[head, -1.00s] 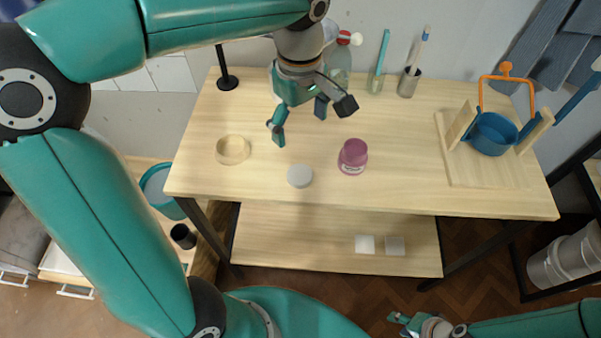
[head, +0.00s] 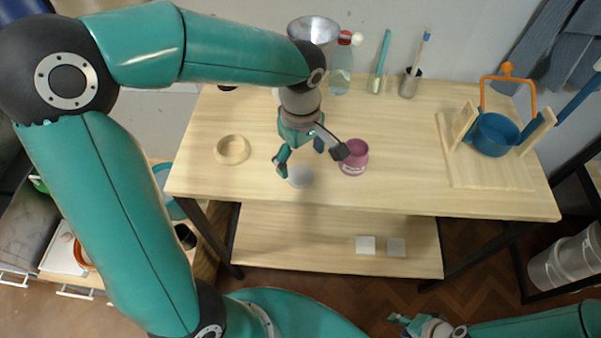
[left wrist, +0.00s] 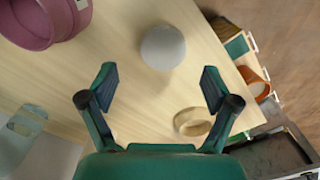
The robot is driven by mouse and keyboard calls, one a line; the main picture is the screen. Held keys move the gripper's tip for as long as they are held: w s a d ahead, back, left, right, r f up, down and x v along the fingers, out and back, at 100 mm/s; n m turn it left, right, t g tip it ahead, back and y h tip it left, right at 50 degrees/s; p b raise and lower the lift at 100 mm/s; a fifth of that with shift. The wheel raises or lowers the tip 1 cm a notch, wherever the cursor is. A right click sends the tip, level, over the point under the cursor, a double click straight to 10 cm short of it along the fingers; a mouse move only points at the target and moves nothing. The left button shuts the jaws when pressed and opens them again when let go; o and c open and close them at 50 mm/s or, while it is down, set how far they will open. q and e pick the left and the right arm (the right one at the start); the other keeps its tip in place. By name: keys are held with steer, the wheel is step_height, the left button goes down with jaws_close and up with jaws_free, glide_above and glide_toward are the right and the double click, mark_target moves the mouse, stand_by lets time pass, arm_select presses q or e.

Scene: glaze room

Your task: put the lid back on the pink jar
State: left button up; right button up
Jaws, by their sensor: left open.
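The pink jar (head: 354,160) stands upright on the wooden table, right of my left gripper, its mouth showing dark inside. It also shows at the top left of the left wrist view (left wrist: 65,22). A round whitish lid (head: 300,177) lies flat on the table, left of the jar; it shows whole in the left wrist view (left wrist: 163,47). My left gripper (head: 310,160) is open and empty above the lid, its fingers spread (left wrist: 158,75) and not touching it. My right gripper (head: 405,323) is low at the bottom edge, away from the table; its jaws are too small to read.
A shallow wooden ring or dish (head: 232,150) sits on the table at left. A clear bottle (head: 340,72), a green brush (head: 381,60) and a metal cup (head: 410,83) stand at the back. The table's front middle is clear.

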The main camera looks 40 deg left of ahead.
mark_target(300, 174)
arm_select(q)
steer(key=f, duration=0.4)
steer(key=shift+s+d+f, duration=0.1)
steer(key=shift+s+f, duration=0.1)
steer(key=c, duration=0.8)
